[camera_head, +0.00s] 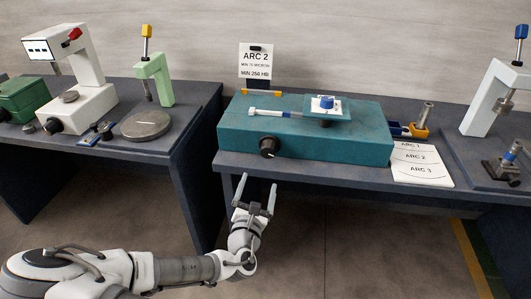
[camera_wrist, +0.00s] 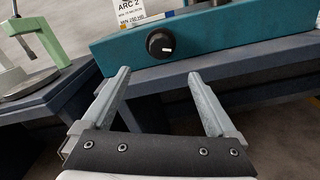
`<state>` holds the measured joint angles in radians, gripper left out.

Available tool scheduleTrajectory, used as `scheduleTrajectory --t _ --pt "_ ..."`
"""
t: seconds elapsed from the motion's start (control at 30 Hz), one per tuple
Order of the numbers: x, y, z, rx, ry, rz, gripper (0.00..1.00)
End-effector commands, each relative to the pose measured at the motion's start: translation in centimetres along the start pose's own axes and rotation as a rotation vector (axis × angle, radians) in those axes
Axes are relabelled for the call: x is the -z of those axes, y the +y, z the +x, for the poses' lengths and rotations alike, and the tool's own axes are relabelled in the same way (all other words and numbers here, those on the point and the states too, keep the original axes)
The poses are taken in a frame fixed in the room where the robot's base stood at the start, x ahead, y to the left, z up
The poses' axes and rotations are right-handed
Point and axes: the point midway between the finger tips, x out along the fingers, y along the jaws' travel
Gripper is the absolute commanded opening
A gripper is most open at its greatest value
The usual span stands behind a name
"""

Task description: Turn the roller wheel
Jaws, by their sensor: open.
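A teal box-shaped machine (camera_head: 340,142) stands on the dark bench. A round black knob (camera_head: 268,147) with a light mark sits on its front face; it also shows in the wrist view (camera_wrist: 160,43). On top are a white rod (camera_head: 267,112) with a blue band and a small plate with a blue-and-white round piece (camera_head: 326,103). I cannot tell for certain which part is the roller wheel. My gripper (camera_head: 257,182) is open and empty, below and in front of the knob, apart from it. In the wrist view its fingers (camera_wrist: 158,74) point toward the machine.
The machine's bench edge (camera_head: 340,171) lies just beyond my gripper. A sign reading ARC 2 (camera_head: 256,65) stands behind the machine. A paper listing ARC 1 to 3 (camera_head: 420,166) lies right. A green stand (camera_head: 155,78) is on the left bench. The floor in front is clear.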

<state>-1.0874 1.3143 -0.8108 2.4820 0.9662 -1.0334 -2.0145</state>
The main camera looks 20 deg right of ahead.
Motion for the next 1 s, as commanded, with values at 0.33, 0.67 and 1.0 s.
scheduleTrajectory --t 0.33,0.67,1.0 --pt "0.0 -0.1 6.4 0.004 -0.001 0.005 0.93" --pt "0.0 -0.1 12.7 0.003 0.0 0.005 0.93" --pt "0.0 -0.1 15.8 0.002 0.002 0.002 0.93"
